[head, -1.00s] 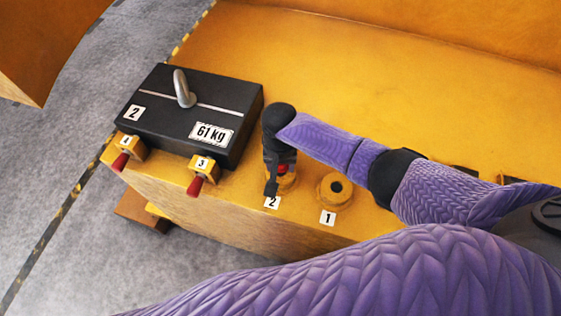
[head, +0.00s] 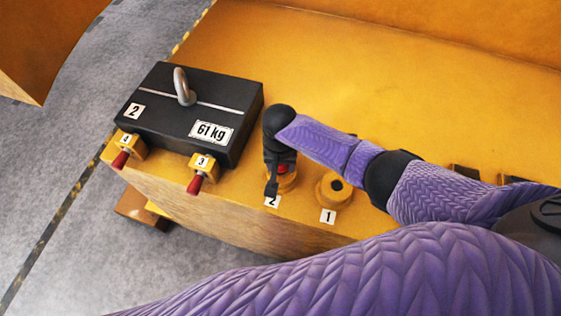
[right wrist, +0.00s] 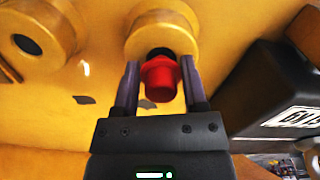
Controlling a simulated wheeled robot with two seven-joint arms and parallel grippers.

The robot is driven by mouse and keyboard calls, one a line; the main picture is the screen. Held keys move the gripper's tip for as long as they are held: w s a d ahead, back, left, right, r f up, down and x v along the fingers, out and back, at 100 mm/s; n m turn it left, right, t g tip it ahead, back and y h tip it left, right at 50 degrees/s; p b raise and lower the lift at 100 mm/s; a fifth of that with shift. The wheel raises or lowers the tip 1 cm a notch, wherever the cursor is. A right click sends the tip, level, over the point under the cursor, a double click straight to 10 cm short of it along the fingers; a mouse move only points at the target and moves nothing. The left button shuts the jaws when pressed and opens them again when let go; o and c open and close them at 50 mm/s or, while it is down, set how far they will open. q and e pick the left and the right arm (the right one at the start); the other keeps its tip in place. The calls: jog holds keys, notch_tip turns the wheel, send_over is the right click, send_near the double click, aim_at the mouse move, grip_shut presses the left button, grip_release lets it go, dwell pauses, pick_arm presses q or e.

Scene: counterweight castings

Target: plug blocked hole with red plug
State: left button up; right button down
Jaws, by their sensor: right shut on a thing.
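The red plug (right wrist: 160,76) sits between the two fingers of my right gripper (right wrist: 160,88), which is shut on it. In the right wrist view the plug's dark nose points at the round yellow boss (right wrist: 160,32) and meets its face or hole; how deep it goes I cannot tell. In the head view my right gripper (head: 277,178) is over the boss at label 2 (head: 272,202) and hides most of it. The plug shows there as a small red patch (head: 283,168). The boss at label 1 (head: 333,189) has an open dark hole. My left gripper is not in view.
A black 61 kg block (head: 190,115) with a metal loop stands left of my right gripper. Red-handled fittings at labels 3 (head: 197,178) and 4 (head: 124,152) stick out along the front edge. The yellow top (head: 340,80) behind is clear.

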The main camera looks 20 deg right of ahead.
jog(key=shift+f, duration=0.45)
jog(key=shift+c, duration=0.3)
grip_release()
notch_tip(320, 180, up, 9)
jog(key=p, duration=0.3)
jog(key=shift+r, duration=0.45)
